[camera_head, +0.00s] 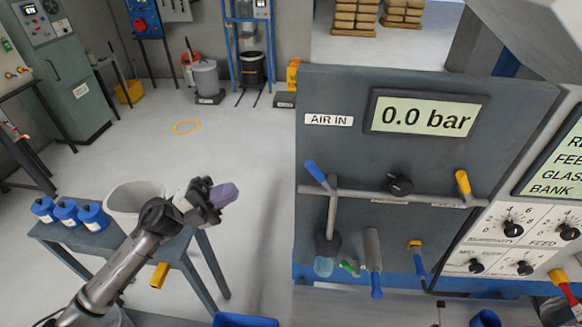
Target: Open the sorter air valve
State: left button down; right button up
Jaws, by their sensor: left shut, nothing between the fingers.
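A blue-tipped lever (316,171) leans up and left at the pipe's left end, above a vertical pipe. A black knob (400,184) sits mid-pipe, and a yellow-tipped lever (463,182) is at the right. The small labels are too small to read, so I cannot tell which is the sorter valve. My left gripper (224,194), with purple at its tip, is shut and empty, left of the panel and apart from it. My right gripper is out of view.
A grey table (60,236) with several blue bottles (92,217) and a white bowl (132,199) stands at the left. Blue-handled (376,290) and yellow-blue (417,258) fittings hang below the pipe. A knob panel (490,240) adjoins at right. The floor behind is mostly clear.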

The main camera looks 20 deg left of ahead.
pick_arm(q)
jog(key=p+x, duration=0.6)
jog(key=x, duration=0.8)
